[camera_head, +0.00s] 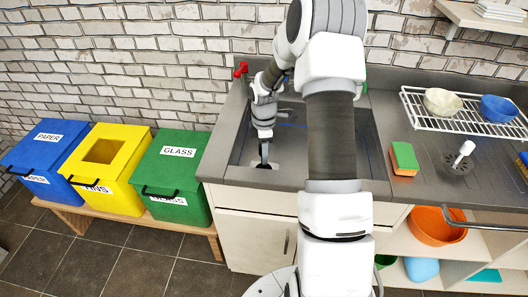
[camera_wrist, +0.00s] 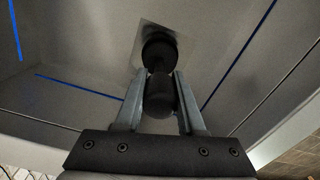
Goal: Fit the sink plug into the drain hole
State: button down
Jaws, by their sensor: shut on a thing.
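My gripper (camera_head: 264,158) points down into the left part of the sink basin (camera_head: 340,150). In the wrist view my gripper (camera_wrist: 158,82) has its two fingers closed on the dark rounded handle of the sink plug (camera_wrist: 160,100). Beyond the handle is a dark round shape in front of a pale square drain plate (camera_wrist: 146,32). The drain plate (camera_head: 265,166) also shows just below the fingertips in the head view. The drain hole itself is hidden behind the plug. I cannot tell whether the plug is inside the hole or just above it.
A red tap (camera_head: 241,70) stands at the basin's back left corner. A green and orange sponge (camera_head: 404,158) lies right of the basin. A dish rack (camera_head: 412,109) with bowls and a white-handled object (camera_head: 463,154) are farther right. Recycling bins (camera_head: 172,170) stand at the left.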

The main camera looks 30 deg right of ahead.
jog(key=shift+f+b, duration=0.55)
jog(key=shift+f, duration=0.3)
jog(key=shift+c, duration=2.2)
grip_release()
notch_tip(320, 180, up, 18)
jog(key=p, duration=0.2)
jog(key=shift+f, duration=0.25)
